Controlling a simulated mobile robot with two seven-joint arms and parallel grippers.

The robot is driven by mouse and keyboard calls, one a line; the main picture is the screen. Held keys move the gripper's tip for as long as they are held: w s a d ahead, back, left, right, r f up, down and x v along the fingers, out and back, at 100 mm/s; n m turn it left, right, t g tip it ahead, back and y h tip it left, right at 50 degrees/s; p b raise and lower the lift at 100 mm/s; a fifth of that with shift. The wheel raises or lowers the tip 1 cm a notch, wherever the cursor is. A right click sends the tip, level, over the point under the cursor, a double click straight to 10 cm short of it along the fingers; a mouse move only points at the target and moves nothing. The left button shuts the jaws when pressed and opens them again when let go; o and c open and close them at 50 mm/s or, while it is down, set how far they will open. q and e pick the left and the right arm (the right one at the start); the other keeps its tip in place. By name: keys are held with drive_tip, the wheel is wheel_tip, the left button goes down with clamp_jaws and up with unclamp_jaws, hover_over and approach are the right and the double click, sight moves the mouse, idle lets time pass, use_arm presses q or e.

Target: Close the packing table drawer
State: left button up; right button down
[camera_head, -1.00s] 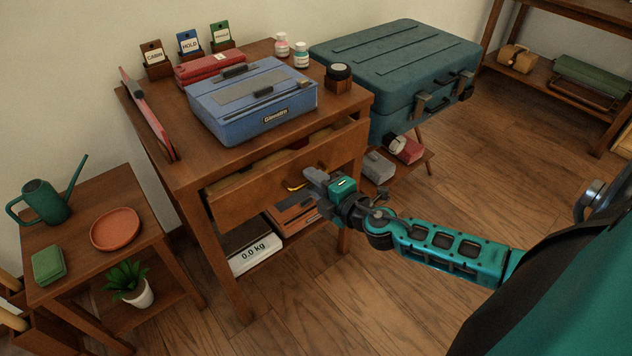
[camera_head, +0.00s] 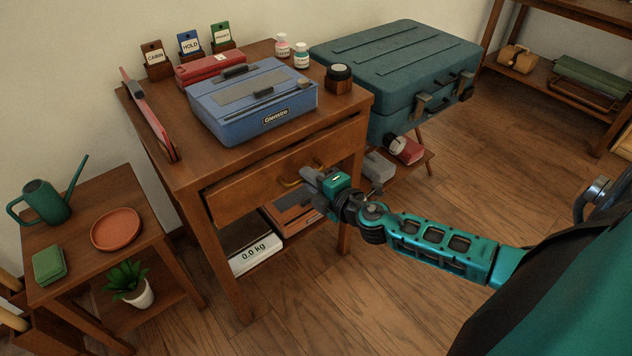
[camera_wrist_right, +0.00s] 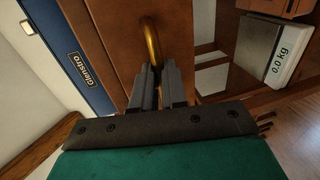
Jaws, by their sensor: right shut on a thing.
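The packing table (camera_head: 183,183) is brown wood. Its drawer (camera_head: 240,197) has a wooden front with a curved brass handle (camera_head: 287,183). The drawer front stands slightly out from the table, with a thin dark gap above it. My right gripper (camera_head: 312,178) is at the handle, its fingers shut on it. In the right wrist view the brass handle (camera_wrist_right: 152,38) runs down to the fingertips (camera_wrist_right: 157,75), against the drawer front (camera_wrist_right: 112,30). The part of the handle between the fingers is hidden. My left gripper is not in view.
A blue case (camera_head: 250,105) lies on the tabletop. A scale (camera_head: 255,252) sits on the shelf below the drawer. A large teal case (camera_head: 395,70) stands to the right. A small side table (camera_head: 75,255) with a watering can (camera_head: 45,200) is at left. The floor in front is open.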

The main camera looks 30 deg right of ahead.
sight(299, 168)
drive_tip(key=w, duration=0.2)
drive_tip(key=shift+w+r, duration=0.1)
drive_tip(key=shift+w, duration=0.2)
drive_tip(key=c, duration=1.4)
unclamp_jaws()
drive_tip(key=shift+w, duration=0.2)
drive_tip(key=shift+o, duration=1.1)
drive_tip(key=shift+a, duration=0.1)
drive_tip(key=shift+s, duration=0.2)
